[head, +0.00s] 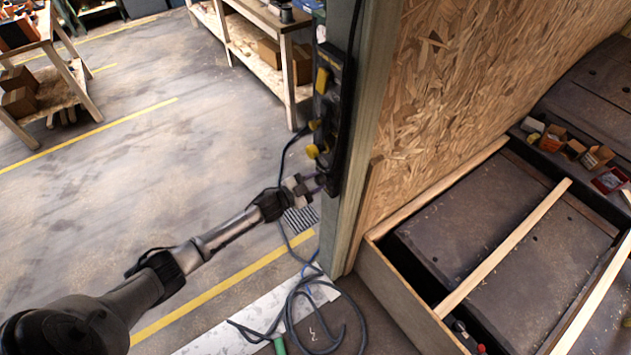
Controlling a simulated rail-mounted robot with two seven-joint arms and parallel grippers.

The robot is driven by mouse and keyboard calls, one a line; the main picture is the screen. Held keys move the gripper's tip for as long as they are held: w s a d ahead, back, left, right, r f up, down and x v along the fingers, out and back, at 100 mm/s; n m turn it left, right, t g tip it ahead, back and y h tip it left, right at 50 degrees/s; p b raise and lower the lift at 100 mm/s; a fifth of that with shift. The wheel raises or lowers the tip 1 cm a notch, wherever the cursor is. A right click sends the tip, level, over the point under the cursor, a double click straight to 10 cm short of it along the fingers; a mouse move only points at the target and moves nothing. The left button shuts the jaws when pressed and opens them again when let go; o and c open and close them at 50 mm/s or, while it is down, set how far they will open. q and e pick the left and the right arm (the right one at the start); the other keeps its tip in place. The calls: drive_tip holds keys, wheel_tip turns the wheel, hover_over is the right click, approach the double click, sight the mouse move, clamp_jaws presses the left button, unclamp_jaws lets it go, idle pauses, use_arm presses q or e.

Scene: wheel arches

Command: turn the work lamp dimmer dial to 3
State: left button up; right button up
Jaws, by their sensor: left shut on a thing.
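A dark control box (343,120) with yellow parts is fixed to the side of the upright post, seen at a steep angle. My left arm reaches in from the lower left, and its gripper (316,183) is at the lower end of the box. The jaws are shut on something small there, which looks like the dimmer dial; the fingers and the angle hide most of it. I cannot read any dial numbers or pointer from here. My right gripper is not in view.
The wooden post (362,150) and a chipboard panel (460,90) stand just right of the gripper. A dark cable (300,300) lies coiled below. A workbench (265,50) stands behind; the concrete floor at left is mostly clear. Small boxes (597,157) sit at far right.

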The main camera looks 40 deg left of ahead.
use_arm(q)
drive_tip(key=m, duration=0.3)
drive_tip(key=shift+m, duration=0.3)
drive_tip(key=m+b, duration=0.1)
drive_tip(key=m, duration=0.3)
drive_tip(key=m+b, duration=0.2)
drive_tip(key=m, duration=0.4)
drive_tip(key=shift+m+y, duration=0.3)
drive_tip(key=shift+r+m+b, duration=0.1)
drive_tip(key=shift+m+b, duration=0.6)
drive_tip(key=shift+m, duration=1.1)
drive_tip(key=o, duration=0.9)
